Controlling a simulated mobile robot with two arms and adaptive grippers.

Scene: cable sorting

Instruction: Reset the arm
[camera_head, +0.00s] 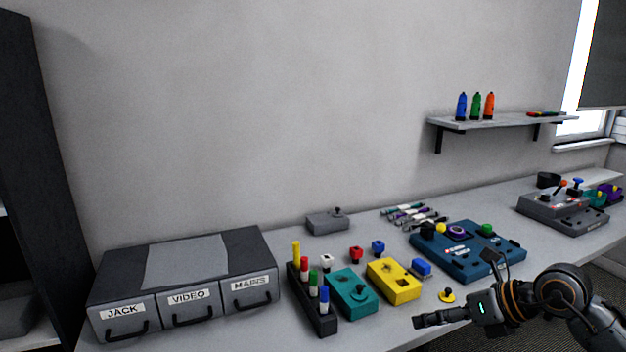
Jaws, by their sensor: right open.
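My right arm comes in from the lower right. My right gripper (428,320) is open and empty, low over the front part of the table, just in front of a small yellow knob piece (446,296). The yellow box (394,281) stands behind and to the left of it, apart from the fingers. My left gripper does not show.
Labelled drawers (190,307) stand at the left of the table. A marker rack (313,300), teal box (351,294) and blue panel (467,252) fill the middle. A grey control box (562,214) stands at right. A wall shelf (500,122) holds bottles.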

